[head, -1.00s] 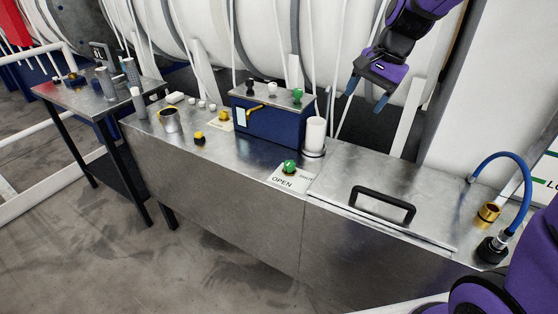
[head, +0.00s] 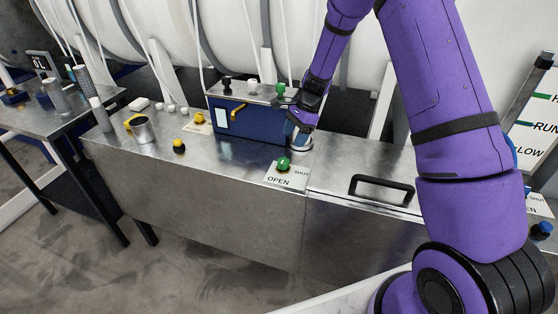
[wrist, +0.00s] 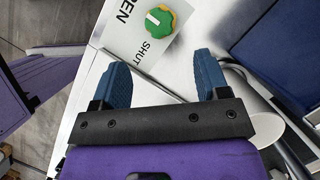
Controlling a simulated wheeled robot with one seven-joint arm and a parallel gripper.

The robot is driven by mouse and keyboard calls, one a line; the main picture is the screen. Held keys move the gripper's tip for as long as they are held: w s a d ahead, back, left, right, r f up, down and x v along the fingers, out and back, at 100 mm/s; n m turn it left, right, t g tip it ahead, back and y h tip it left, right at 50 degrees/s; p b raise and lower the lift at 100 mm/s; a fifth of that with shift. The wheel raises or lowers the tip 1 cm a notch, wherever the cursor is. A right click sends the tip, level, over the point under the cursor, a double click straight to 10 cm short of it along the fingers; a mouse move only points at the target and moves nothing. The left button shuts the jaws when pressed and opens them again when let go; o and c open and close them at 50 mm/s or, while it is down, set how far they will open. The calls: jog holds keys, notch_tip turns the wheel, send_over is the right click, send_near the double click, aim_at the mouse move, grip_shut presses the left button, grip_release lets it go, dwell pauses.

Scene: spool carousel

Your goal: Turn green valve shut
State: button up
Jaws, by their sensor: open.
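The green valve (head: 283,163) is a small round knob on a white plate on the steel bench. The plate reads OPEN on one side and SHUT on the other. In the wrist view the valve (wrist: 160,21) shows a white mark on top and a yellow-orange rim beneath. It lies beyond my fingertips, between their lines. My gripper (head: 297,132) is over the bench behind the valve, in front of the white cylinder. Its blue fingers (wrist: 162,66) are apart, with nothing between them, and do not touch the valve.
A blue box (head: 245,120) with knobs on top, one green, stands left of my gripper. A white cylinder (wrist: 252,112) is close by my right finger in the wrist view. A black handle (head: 382,188) rises from the bench lid.

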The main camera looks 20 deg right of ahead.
aim_at(283, 160)
jog(key=x, duration=1)
jog(key=shift+s+a+f, duration=0.1)
jog(key=shift+a, duration=0.05)
jog(key=c, duration=0.9)
